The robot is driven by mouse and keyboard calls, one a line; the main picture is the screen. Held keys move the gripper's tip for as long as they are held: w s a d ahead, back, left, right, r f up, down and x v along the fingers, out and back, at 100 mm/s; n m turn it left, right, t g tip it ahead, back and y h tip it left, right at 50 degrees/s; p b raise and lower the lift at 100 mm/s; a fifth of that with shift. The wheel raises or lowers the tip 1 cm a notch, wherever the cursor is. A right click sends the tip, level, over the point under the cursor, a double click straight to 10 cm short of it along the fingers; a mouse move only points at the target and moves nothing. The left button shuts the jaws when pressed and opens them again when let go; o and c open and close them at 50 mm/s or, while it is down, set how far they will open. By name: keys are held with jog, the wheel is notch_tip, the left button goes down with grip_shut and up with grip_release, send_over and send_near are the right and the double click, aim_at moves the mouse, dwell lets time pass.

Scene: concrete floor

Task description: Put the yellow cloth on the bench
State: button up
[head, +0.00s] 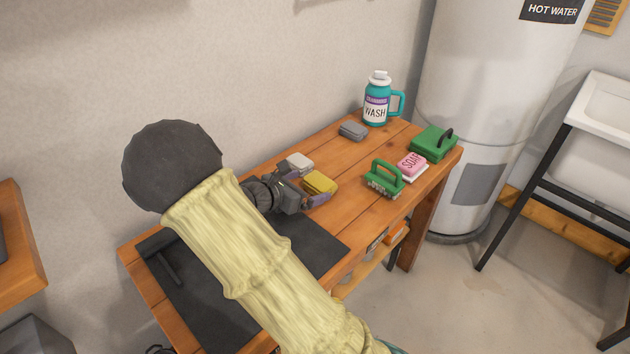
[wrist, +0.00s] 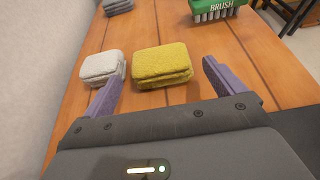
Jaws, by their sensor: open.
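The yellow cloth (head: 319,182) is a small folded stack lying on the wooden bench (head: 290,157). In the wrist view the yellow cloth (wrist: 161,64) sits just beyond and between my open fingers. My gripper (head: 318,186) is low over the bench beside the cloth, and its purple fingers also show in the wrist view (wrist: 160,80).
A green brush (head: 384,178), pink soap (head: 411,165), a green box-like item (head: 433,142), a grey folded cloth (head: 352,130) and a wash bottle (head: 378,100) stand farther along the bench. A dark mat (head: 310,243) covers the near part. The wall runs behind.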

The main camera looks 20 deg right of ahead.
jog(key=p+v, duration=0.1)
jog(key=v, duration=0.6)
jog(key=shift+a+r+p, duration=0.1)
jog(key=shift+p, duration=0.2)
